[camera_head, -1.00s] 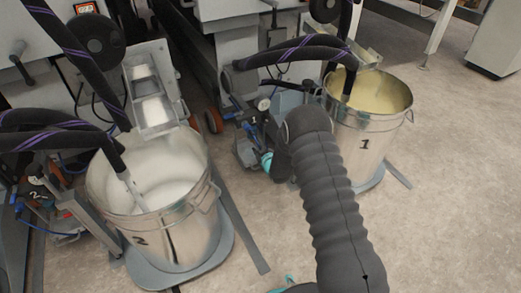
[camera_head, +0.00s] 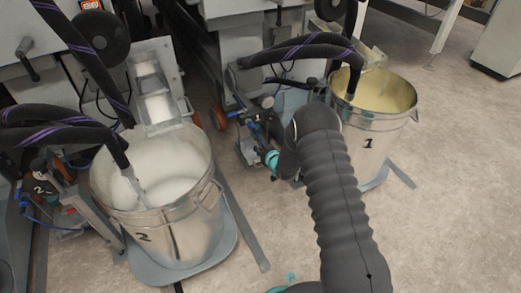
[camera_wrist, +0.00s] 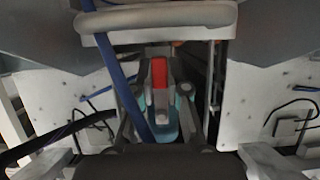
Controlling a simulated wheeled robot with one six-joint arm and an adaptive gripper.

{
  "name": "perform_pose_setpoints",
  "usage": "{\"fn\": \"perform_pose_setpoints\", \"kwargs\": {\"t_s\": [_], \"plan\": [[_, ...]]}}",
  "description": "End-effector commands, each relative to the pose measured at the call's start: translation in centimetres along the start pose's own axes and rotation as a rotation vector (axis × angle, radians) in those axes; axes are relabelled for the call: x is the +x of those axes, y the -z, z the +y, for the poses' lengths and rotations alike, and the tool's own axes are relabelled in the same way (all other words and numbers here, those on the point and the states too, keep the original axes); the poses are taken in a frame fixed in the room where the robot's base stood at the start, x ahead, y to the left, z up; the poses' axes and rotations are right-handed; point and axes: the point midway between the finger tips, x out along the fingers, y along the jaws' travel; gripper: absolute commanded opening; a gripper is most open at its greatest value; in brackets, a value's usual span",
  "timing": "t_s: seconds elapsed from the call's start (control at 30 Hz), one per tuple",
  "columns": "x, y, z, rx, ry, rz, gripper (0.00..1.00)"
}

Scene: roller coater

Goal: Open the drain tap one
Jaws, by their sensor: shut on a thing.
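A red handle (camera_wrist: 159,72), which looks like the lever of drain tap one, shows in the middle of the wrist view. My gripper (camera_wrist: 161,92) is around its near end, with its fingers closed on it. A blue hose passes diagonally in front of the left finger. In the head view my gripper (camera_head: 268,155) is low beside the pump area, left of bucket 1 (camera_head: 368,142). It is partly covered by my dark arm, and the tap itself cannot be made out there.
Bucket 2 (camera_head: 173,243) with white liquid stands at the left on a grey base. Bucket 1 holds yellowish liquid. Dark hoses (camera_head: 300,42) hang over both buckets. In the wrist view a pale bar (camera_wrist: 160,18) crosses just beyond the handle. The floor at the right is clear.

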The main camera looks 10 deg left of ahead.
Motion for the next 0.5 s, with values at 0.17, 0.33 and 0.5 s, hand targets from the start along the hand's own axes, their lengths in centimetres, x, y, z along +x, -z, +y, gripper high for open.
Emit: {"fn": "perform_pose_setpoints", "kwargs": {"t_s": [0.17,0.33,0.5], "plan": [[0.04,0.09,-0.06,-0.001,0.001,0.002,0.41],[0.0,0.05,0.04,0.0,0.0,0.001,0.41],[-0.21,0.07,0.08,0.0,-0.001,0.001,0.41]]}}
